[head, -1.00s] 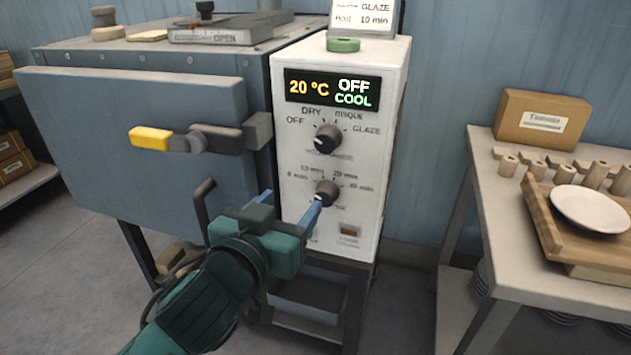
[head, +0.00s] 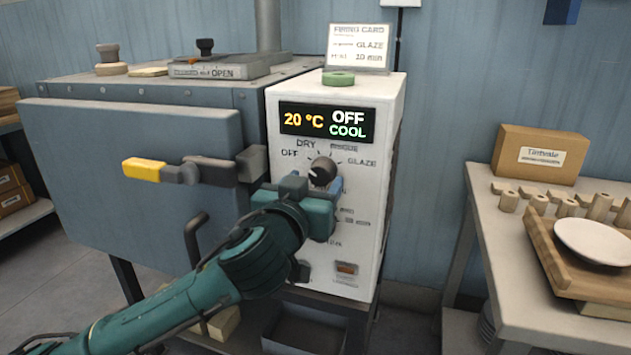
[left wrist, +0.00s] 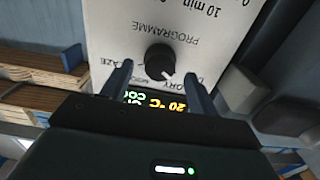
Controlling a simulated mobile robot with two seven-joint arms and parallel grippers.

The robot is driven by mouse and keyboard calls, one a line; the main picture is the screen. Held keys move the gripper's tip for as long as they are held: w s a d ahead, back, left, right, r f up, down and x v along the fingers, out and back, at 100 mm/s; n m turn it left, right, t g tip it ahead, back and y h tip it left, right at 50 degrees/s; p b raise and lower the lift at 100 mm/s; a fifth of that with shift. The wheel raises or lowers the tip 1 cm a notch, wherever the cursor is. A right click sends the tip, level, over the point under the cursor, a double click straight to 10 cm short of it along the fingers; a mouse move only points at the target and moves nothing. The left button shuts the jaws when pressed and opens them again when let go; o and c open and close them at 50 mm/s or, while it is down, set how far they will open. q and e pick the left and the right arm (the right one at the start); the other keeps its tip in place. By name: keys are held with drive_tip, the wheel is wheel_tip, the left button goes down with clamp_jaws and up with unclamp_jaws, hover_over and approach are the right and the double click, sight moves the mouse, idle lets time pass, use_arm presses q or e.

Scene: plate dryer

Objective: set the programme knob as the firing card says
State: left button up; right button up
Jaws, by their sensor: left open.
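The programme knob (head: 322,171) is black with a white mark, on the white control panel (head: 383,150). Its mark points left, towards OFF; DRY, a blurred label and GLAZE follow clockwise. The display (head: 326,122) reads 20 °C, OFF, COOL. The firing card (head: 358,47) on top reads GLAZE and 10 min. My left gripper (head: 318,184) is open just in front of the programme knob. In the left wrist view, upside down, the knob (left wrist: 160,60) shows between and beyond the two fingers (left wrist: 159,82); I see no contact. My gripper hides the lower time knob. My right gripper is out of view.
The kiln door handle (head: 170,172), with a yellow end, sticks out left of the panel. A table at right bears a cardboard box (head: 541,155), wooden pegs and a tray (head: 560,262) with a plate (head: 594,243).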

use_arm(q)
drive_tip(key=shift+w+d, duration=0.25)
drive_tip(key=shift+w, duration=0.45)
drive_tip(key=shift+c, duration=0.4)
drive_tip(key=c, duration=0.9)
